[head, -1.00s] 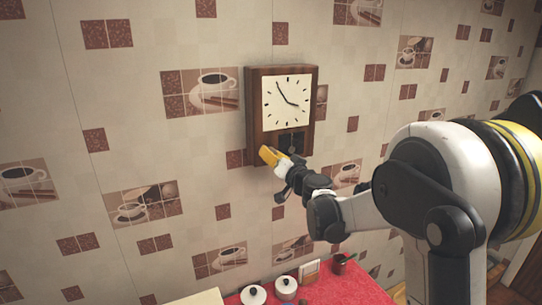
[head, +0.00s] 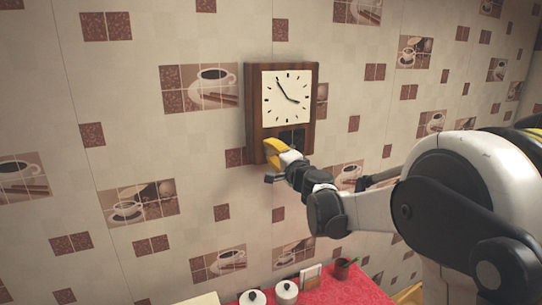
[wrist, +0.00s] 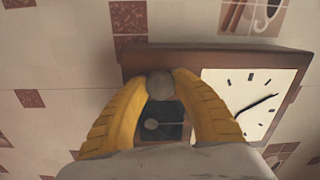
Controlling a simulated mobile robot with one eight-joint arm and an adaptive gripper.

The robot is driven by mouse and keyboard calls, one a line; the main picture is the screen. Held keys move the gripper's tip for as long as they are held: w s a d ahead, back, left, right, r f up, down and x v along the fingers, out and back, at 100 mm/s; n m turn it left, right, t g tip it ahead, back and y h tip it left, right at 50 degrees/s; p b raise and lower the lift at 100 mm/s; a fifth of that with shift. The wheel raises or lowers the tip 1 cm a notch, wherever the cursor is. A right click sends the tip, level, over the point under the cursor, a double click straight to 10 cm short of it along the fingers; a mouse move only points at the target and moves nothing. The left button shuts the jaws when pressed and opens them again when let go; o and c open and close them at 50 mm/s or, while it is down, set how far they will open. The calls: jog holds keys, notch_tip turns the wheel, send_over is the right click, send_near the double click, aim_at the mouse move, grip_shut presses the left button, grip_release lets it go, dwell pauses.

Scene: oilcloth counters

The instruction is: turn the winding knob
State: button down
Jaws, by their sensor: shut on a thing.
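A brown wooden wall clock (head: 308,130) with a white square dial (head: 287,97) hangs on the tiled wall; its lower part has a dark window. My gripper (head: 273,148) is at the clock's lower front. In the wrist view, the two yellow fingers of my gripper (wrist: 164,74) are shut on a round grey knob (wrist: 161,85), one finger on each side. The knob is hidden by my gripper in the head view.
Below the clock is a red counter (head: 336,290) with white lidded jars (head: 286,290), a small framed card (head: 310,277) and a dark red cup (head: 342,268). The wall around the clock is flat and clear.

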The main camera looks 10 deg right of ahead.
jog(key=m+b, duration=0.1)
jog(key=m, duration=0.2)
jog(key=shift+m, duration=0.4)
jog(key=shift+m+b, duration=0.4)
jog(key=shift+m, duration=1.4)
jog(key=c, duration=1)
grip_release()
jog(key=shift+a, duration=0.1)
jog(key=v, duration=1.2)
